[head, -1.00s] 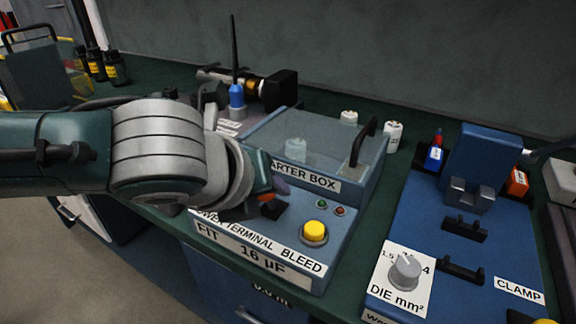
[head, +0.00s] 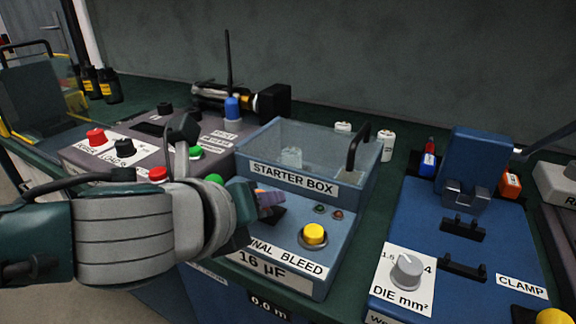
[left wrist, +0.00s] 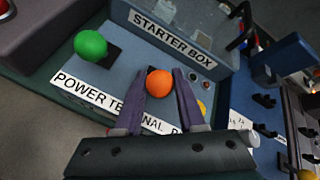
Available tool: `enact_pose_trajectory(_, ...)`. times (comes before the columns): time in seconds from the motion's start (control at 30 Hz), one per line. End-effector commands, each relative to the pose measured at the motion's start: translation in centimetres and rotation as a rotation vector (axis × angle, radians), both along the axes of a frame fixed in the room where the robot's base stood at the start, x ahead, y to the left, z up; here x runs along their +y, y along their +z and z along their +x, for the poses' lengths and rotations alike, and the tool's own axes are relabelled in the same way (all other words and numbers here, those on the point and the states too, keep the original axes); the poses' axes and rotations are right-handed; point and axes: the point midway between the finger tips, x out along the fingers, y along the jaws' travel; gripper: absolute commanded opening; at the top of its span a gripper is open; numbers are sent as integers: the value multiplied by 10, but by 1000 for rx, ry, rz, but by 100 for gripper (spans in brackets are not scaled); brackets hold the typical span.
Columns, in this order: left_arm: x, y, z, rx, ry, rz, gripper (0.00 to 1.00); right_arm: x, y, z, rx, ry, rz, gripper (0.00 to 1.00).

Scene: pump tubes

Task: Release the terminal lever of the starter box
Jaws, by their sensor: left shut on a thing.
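The starter box (head: 345,245) is a blue-grey box with a clear lid and a sloped front labelled power, terminal and bleed. The orange knob of the terminal lever (left wrist: 159,83) sits between the fingers of my left gripper (left wrist: 163,82) in the left wrist view. In the head view my left gripper (head: 268,203) comes in from the left at the middle of the front panel, its fingers shut on the knob. There the gripper hides the orange knob. The green power knob (left wrist: 90,45) is to the left and the yellow bleed button (head: 314,235) to the right. My right gripper is not in view.
A grey panel with a red knob (head: 96,136) and other buttons stands left of the box. A blue clamp unit (head: 412,215) with a dial stands to the right. A black handle (head: 357,146) rises from the box lid. White capacitors (head: 387,146) stand behind.

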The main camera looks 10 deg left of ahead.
Motion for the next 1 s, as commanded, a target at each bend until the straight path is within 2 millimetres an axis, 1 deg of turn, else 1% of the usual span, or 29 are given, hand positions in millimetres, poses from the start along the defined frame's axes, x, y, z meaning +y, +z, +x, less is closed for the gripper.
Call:
enact_pose_trajectory(0.03,1,-1,0,0,2,3,40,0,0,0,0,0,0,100)
enact_pose_trajectory(0.2,1,-1,0,1,2,3,59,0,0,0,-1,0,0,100)
enact_pose_trajectory(0.3,1,-1,0,2,1,2,68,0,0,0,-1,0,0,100)
enact_pose_trajectory(0.53,1,-1,-1,2,1,2,68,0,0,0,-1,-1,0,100)
enact_pose_trajectory(0.67,3,5,-7,4,1,2,68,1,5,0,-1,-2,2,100)
enact_pose_trajectory(0.77,6,14,-19,5,0,1,68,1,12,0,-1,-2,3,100)
enact_pose_trajectory(1.0,15,38,-57,4,0,1,68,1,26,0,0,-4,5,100)
